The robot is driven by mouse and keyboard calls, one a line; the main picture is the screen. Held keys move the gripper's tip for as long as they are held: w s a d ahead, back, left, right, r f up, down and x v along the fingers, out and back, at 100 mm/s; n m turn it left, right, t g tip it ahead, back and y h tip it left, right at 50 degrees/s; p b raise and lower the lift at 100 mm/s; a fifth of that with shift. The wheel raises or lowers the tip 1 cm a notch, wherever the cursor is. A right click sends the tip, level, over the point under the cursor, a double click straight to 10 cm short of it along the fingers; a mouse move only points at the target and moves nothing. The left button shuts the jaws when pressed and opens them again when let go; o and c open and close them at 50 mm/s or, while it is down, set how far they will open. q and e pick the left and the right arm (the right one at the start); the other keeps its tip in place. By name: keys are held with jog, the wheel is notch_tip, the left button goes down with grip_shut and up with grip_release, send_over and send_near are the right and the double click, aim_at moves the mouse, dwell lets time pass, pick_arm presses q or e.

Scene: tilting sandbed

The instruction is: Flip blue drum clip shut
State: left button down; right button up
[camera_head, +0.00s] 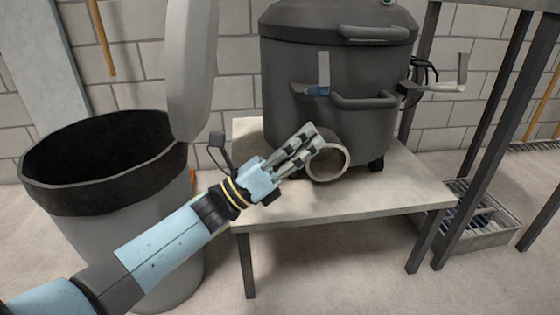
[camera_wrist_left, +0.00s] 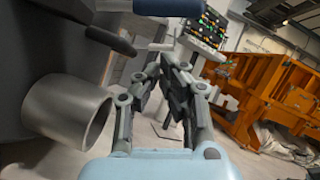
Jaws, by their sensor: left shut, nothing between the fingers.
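A dark grey drum (camera_head: 290,60) stands on a pale table. On its front is a small blue clip part (camera_head: 318,91), with a light grey plate (camera_head: 323,67) standing upright above it. My left gripper (camera_head: 312,133) is shut and empty, below the clip and apart from it. Its fingertips lie in front of the drum's round metal spout (camera_head: 345,165), at its left side. In the left wrist view the fingers (camera_wrist_left: 166,66) point up, with the spout (camera_wrist_left: 65,108) to their left. I cannot clearly identify the clip there. My right gripper is not in view.
A dark handle bar (camera_head: 365,102) sticks out right of the clip. A grey bin (camera_head: 60,205) with a raised lid (camera_head: 192,65) stands left of the table (camera_head: 390,195). A grey lever (camera_head: 445,87) is at the drum's right. The table's right front is clear.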

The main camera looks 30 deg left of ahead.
aim_at(314, 91)
pick_arm(q)
jog(key=shift+w+a+r, duration=0.1)
jog(key=shift+w+r, duration=0.25)
jog(key=shift+r, duration=0.55)
jog(key=shift+w+a+r, duration=0.1)
jog(key=shift+w+r, duration=0.2)
jog(key=shift+r, duration=0.55)
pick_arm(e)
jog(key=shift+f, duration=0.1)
pick_arm(q)
jog(key=shift+r, duration=0.1)
jog(key=shift+r+n+y+p, duration=0.2)
jog(key=shift+n+y+p, duration=0.2)
jog(key=shift+n+p, duration=0.1)
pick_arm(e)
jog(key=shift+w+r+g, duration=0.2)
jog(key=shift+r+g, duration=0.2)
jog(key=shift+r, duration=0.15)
pick_arm(q)
jog(key=shift+d, duration=0.1)
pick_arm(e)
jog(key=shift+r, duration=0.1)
